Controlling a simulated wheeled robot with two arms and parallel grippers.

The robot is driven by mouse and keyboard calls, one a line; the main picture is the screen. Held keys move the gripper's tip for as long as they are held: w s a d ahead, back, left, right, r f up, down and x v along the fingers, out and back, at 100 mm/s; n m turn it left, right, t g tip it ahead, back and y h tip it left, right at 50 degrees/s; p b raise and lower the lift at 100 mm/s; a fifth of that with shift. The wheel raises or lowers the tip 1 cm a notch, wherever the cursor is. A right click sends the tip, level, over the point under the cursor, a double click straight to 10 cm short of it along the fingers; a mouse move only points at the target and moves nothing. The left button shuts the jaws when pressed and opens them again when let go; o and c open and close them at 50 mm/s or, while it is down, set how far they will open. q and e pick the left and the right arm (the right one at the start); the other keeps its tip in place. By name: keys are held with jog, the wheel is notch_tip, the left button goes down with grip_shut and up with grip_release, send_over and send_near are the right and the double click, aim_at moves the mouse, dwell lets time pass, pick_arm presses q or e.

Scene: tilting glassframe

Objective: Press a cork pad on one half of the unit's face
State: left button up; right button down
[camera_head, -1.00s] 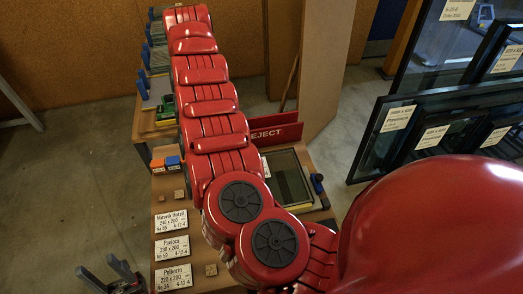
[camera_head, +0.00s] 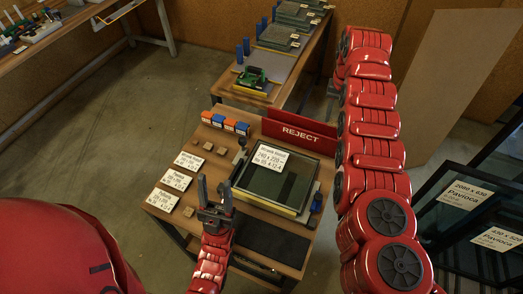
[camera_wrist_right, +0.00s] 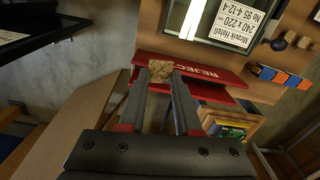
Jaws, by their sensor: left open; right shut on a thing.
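The glass unit (camera_head: 285,180) lies in a light-edged frame on the wooden table, with a white label (camera_head: 269,157) on its far part. The unit also shows at the top of the right wrist view (camera_wrist_right: 218,22). My right gripper (camera_wrist_right: 160,72) is shut on a small brown cork pad (camera_wrist_right: 161,68), held up with the red REJECT bin behind it. In the head view my right gripper is mostly hidden behind its arm. My left gripper (camera_head: 214,190) is open and empty, fingers up, left of the unit. More cork pads (camera_head: 208,146) (camera_head: 188,211) lie on the table.
The red REJECT bin (camera_head: 300,133) stands behind the unit. Orange and blue blocks (camera_head: 225,123) sit at the far left. Label cards (camera_head: 176,179) line the left side. A dark mat (camera_head: 270,240) lies in front. Framed glass panes (camera_head: 470,215) stand at the right.

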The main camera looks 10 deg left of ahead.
jog(key=s+a+f+p, duration=0.2)
jog(key=a, duration=0.3)
jog(key=m+p, duration=0.2)
jog(key=p, duration=0.2)
send_over(259, 176)
notch_tip(259, 176, down, 6)
jog(key=shift+w+f, duration=0.1)
jog(key=shift+a+b, duration=0.1)
jog(key=shift+b, duration=0.3)
jog(key=shift+f+b, duration=2.35)
jog(key=shift+f, duration=1.45)
jog(key=shift+f+b, duration=0.35)
jog(key=shift+f, duration=0.15)
